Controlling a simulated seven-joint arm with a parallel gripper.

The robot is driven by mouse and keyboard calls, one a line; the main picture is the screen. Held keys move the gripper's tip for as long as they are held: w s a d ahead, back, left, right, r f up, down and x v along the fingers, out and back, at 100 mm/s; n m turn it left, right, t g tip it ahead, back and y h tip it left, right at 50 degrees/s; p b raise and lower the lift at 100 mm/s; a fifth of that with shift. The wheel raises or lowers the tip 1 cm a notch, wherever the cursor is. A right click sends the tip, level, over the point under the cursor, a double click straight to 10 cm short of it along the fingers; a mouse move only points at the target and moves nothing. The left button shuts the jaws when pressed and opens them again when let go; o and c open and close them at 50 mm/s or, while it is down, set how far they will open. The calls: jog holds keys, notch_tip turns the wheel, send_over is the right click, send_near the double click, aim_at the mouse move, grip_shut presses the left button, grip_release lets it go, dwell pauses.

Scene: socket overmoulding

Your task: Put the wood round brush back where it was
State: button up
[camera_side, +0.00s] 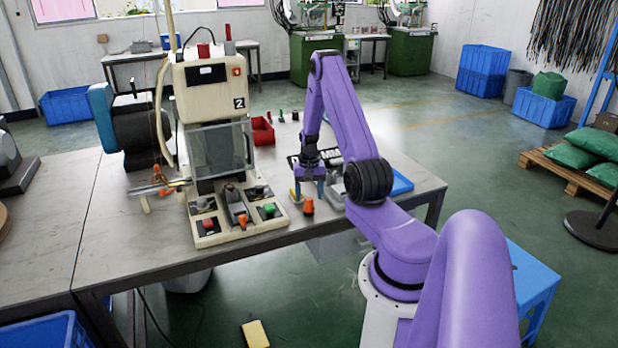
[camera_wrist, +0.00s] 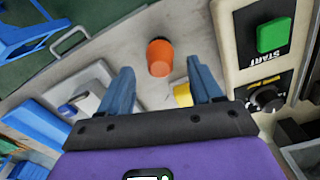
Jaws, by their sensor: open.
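My gripper (camera_side: 308,192) is open and points down low over the front part of the table, right of the press; its two fingers (camera_wrist: 158,78) also show in the wrist view. I cannot tell for sure which piece is the wood round brush. Nothing is visibly held.
The press base (camera_side: 240,222) with its buttons is close on the left; its green START button (camera_wrist: 275,36) shows in the wrist view. Grey metal parts (camera_wrist: 88,92) and a blue tray (camera_side: 401,183) lie on the other side. A red bin (camera_side: 263,131) stands behind. The table's front edge is near.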

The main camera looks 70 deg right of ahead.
aim_at(309, 198)
notch_tip(309, 198, up, 7)
jog(key=shift+f, duration=0.15)
jog(key=w+a+r+n, duration=0.3)
jog(key=w+a, duration=0.1)
jog(key=a, duration=0.4)
jog(key=w+a+r+n, duration=0.3)
jog(key=a, duration=0.4)
jog(key=s+a+r+n, duration=0.1)
jog(key=a+r+n, duration=0.15)
jog(key=a, duration=0.45)
jog(key=s+a+r+n, duration=0.1)
jog(key=a+r+n, duration=0.15)
jog(key=a, duration=0.45)
jog(key=s+a+r+n, duration=0.3)
jog(key=s+a+n, duration=0.4)
jog(key=s+a, duration=0.4)
jog(key=s+a+r+n, duration=0.1)
jog(key=s+a+n, duration=0.2)
jog(key=s+n, duration=0.3)
jog(key=s, duration=0.5)
jog(key=shift+s+a+n, duration=0.15)
jog(key=shift+a+n, duration=0.05)
jog(key=shift+n, duration=0.1)
